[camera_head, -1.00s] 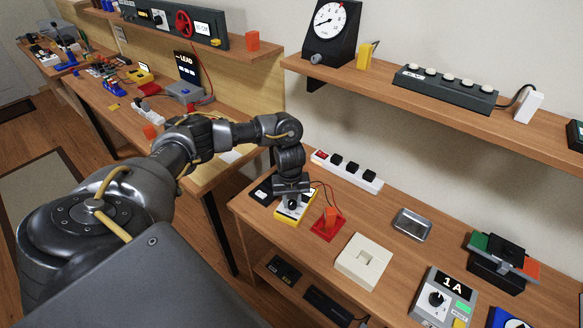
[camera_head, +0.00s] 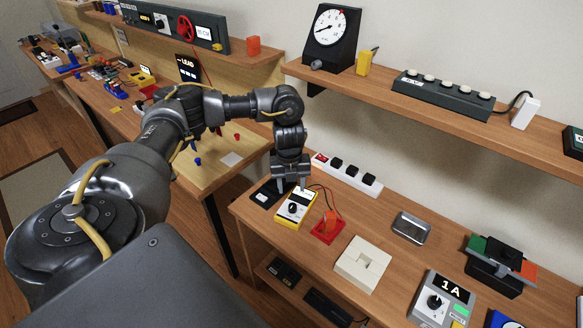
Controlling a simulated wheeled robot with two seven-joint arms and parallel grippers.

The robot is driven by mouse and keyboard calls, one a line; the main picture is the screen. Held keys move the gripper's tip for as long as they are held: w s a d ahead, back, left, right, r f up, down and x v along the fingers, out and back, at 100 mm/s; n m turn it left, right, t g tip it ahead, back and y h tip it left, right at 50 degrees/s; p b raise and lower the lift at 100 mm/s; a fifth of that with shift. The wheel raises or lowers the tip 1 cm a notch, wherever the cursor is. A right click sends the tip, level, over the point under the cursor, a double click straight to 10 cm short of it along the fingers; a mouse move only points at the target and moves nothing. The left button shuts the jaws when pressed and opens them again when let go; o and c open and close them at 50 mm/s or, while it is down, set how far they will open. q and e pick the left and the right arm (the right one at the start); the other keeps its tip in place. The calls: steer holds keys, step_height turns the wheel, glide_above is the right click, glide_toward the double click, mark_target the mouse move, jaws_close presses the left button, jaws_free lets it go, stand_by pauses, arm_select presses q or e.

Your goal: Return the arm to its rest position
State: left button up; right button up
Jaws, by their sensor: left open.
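My left arm comes in from the left and bends down over the near table. Its left gripper (camera_head: 290,186) points downward and is open, with a gap between its fingers. It is just behind and above the yellow meter (camera_head: 295,208) with its black dial, and nothing shows between the fingers. I cannot tell whether a fingertip touches the meter or the dark device beside it. My right gripper is not in view.
Beside the meter are a dark flat device (camera_head: 266,194), a red block stand (camera_head: 328,230), a white power strip (camera_head: 346,174) and a cream switch plate (camera_head: 362,264). A wall shelf (camera_head: 440,108) overhangs the table's back. Bare wood lies around the metal tray (camera_head: 411,227).

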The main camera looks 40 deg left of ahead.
arm_select(q)
steer(key=shift+r, duration=0.9)
